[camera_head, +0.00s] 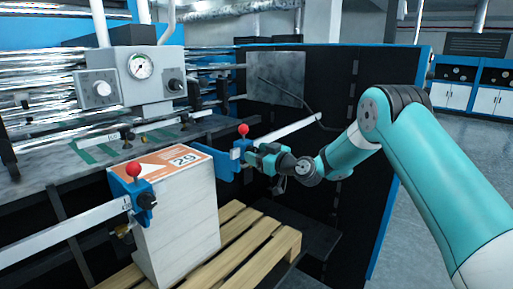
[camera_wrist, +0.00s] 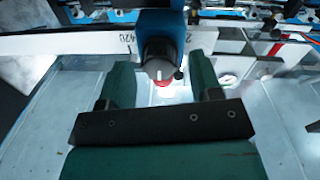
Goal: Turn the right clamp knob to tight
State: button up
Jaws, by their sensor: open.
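The right clamp (camera_head: 238,160) is blue with a red ball on top and sits on a pale bar, right of the paper stack. Its knob is hidden behind my gripper (camera_head: 256,156) in the head view. In the wrist view the knob (camera_wrist: 159,60) is a dark grey cylinder with a pale mark on its face, on the blue clamp body (camera_wrist: 160,20). My gripper (camera_wrist: 161,72) is open, with one green finger on each side of the knob's line. The fingertips are close to the knob; I cannot tell whether they touch it. Something red shows just below the knob.
The left clamp (camera_head: 140,192), blue with a red ball, stands at the front of the paper stack (camera_head: 180,232). The stack is on a wooden pallet (camera_head: 262,240). A dark machine panel (camera_head: 290,140) stands behind my arm. A gauge box (camera_head: 135,80) is at upper left.

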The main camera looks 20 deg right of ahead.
jog(key=shift+w+a, duration=0.2)
jog(key=shift+w, duration=0.05)
jog(key=c, duration=0.9)
jog(key=shift+c, duration=0.2)
